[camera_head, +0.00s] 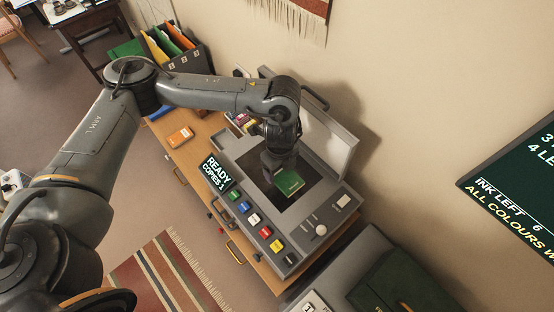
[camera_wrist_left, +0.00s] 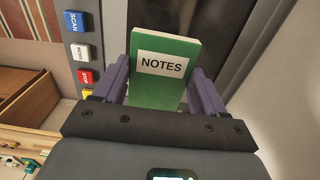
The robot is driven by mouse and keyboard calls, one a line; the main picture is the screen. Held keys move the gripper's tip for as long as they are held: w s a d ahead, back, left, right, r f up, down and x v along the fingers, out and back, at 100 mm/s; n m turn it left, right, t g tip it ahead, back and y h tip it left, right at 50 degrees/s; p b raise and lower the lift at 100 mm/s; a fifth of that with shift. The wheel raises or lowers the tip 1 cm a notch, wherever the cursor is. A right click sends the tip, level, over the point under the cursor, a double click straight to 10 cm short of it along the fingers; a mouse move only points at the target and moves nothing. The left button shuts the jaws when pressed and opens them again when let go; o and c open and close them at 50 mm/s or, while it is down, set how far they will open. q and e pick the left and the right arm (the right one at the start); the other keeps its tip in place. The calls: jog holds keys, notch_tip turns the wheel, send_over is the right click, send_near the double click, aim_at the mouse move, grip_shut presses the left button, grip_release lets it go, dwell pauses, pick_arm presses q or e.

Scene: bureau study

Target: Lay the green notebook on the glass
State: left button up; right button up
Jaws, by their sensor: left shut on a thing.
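The green notebook (camera_head: 289,182) is in my left gripper (camera_head: 283,170), over the dark glass (camera_head: 311,190) of the grey copier. In the left wrist view the green notebook (camera_wrist_left: 166,68), with a white "NOTES" label, stands between the two purple fingers of my left gripper (camera_wrist_left: 158,85). The fingers are shut on its sides. Whether its lower end touches the glass (camera_wrist_left: 193,30) I cannot tell. The copier lid (camera_head: 325,140) is raised at the back. My right gripper is in neither view.
Coloured buttons (camera_head: 255,219) and a "READY COPIES 1" display (camera_head: 216,172) line the copier's front. An orange box (camera_head: 180,137) lies on the wooden cabinet to the left. A file holder (camera_head: 178,45) stands behind. A dark green box (camera_head: 405,285) is at the lower right.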

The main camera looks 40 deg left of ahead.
pick_arm(q)
jog(key=w+a+f, duration=0.1)
jog(key=a, duration=0.1)
jog(key=w+a+f, duration=0.2)
jog(key=w+a+f+b, duration=0.1)
jog(key=a, duration=0.1)
jog(key=shift+w+f, duration=0.2)
jog(key=shift+f, duration=0.15)
jog(key=shift+f+b, duration=0.45)
jog(key=shift+f, duration=1.45)
jog(key=shift+f, duration=0.1)
jog(key=shift+f, duration=0.1)
jog(key=o, duration=1.1)
jog(key=shift+c, duration=0.2)
notch_tip(320, 180, up, 12)
jog(key=p, duration=0.3)
jog(key=shift+r, duration=0.2)
